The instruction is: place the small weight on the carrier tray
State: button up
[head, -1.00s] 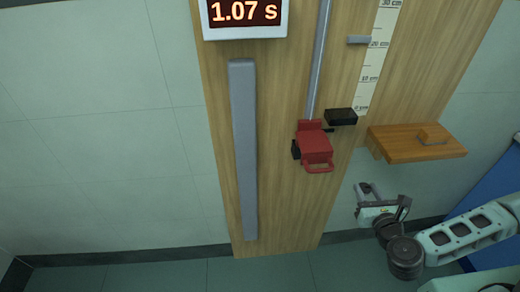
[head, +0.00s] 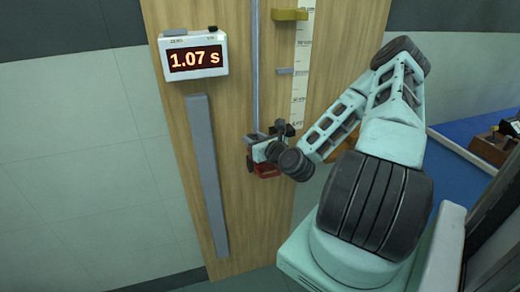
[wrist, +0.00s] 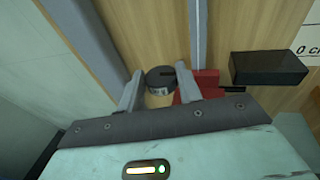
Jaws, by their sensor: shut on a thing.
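The small weight (wrist: 159,82) is a short cylinder with a dark, slotted top and a tan lower part. In the wrist view it is upright between the two fingers of my gripper (wrist: 158,90), which is shut on it. The red carrier tray (head: 264,170) is on the vertical rail, low on the wooden board. In the head view my gripper (head: 268,140) is at the carrier and covers much of it. In the wrist view the red carrier (wrist: 207,80) shows just right of the weight, partly behind a finger. Whether the weight touches the tray cannot be told.
A black block (wrist: 268,68) is right of the carrier. A grey bar (head: 207,175) runs down the board's left side. A timer (head: 194,56) reads 1.07 s. A yellowish block (head: 289,14) is high by the scale. My arm hides most of the wooden shelf.

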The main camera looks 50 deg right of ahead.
jog(key=s+d+r+h, duration=0.1)
jog(key=d+r, duration=0.2)
jog(key=d, duration=0.1)
jog(key=shift+m, duration=0.4)
jog(key=f+p, duration=0.2)
jog(key=f, duration=0.7)
jog(key=shift+s+f, duration=0.1)
jog(key=shift+s, duration=0.1)
jog(key=shift+f, duration=0.15)
jog(key=o, duration=1)
jog(key=shift+g, duration=0.3)
